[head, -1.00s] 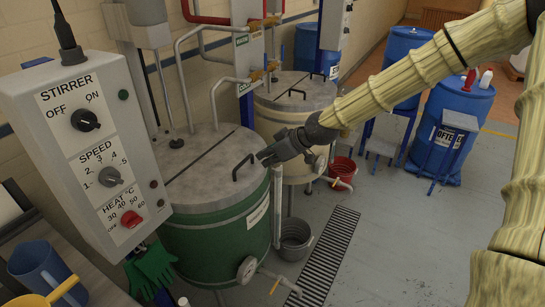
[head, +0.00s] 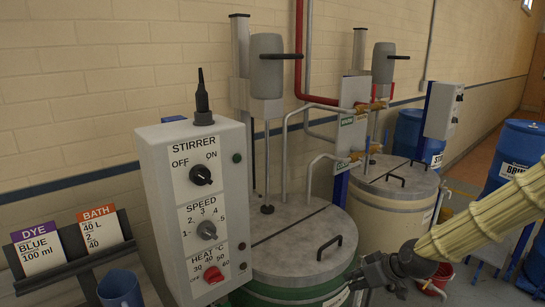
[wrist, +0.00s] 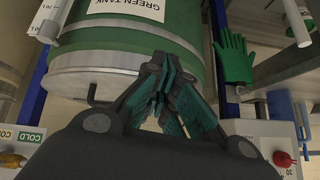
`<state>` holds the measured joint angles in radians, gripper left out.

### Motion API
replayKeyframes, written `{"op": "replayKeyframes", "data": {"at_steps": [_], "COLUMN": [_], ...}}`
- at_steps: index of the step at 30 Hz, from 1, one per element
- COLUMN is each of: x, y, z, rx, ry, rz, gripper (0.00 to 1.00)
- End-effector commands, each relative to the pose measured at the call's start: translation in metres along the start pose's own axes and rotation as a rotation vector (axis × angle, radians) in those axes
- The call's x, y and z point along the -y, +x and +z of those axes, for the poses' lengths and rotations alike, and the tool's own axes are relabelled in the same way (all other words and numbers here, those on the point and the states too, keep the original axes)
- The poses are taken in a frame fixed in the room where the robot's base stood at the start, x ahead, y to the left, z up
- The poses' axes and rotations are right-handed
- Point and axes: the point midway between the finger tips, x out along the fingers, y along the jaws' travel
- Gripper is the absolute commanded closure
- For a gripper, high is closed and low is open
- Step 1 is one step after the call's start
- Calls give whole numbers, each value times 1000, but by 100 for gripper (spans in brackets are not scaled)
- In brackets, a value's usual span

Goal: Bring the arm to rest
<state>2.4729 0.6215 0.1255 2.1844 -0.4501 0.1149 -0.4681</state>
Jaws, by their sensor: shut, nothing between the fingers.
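My gripper (head: 374,276) is at the lower right of the head view, in front of the green tank (head: 290,290) and beside the rim of its grey lid (head: 290,245). Its dark fingers are shut and empty. In the wrist view my gripper (wrist: 168,95) points at the green tank (wrist: 125,45), whose label reads GREEN TANK. My arm, in a pale yellow ribbed sleeve, reaches in from the right edge of the head view. I cannot tell the exact gap between fingers and tank.
The stirrer control box (head: 205,205) stands left of the green tank. A cream tank (head: 390,200) and blue drums (head: 515,155) are behind. A blue jug (head: 120,288) and a card rack (head: 75,255) are at lower left.

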Motion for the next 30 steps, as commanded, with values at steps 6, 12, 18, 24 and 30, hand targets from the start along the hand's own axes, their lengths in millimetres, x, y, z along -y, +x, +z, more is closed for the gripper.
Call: {"op": "replayKeyframes", "data": {"at_steps": [6,12,18,24,30], "x": [32,62,93,123,152], "y": [55,88,106,109,100], "z": [92,175,260,344,418], "rx": [132,245,356,463,557], "ry": [138,257,358,441,497], "rz": [12,46,98,166,240], "gripper": [100,100,100,100,100]}}
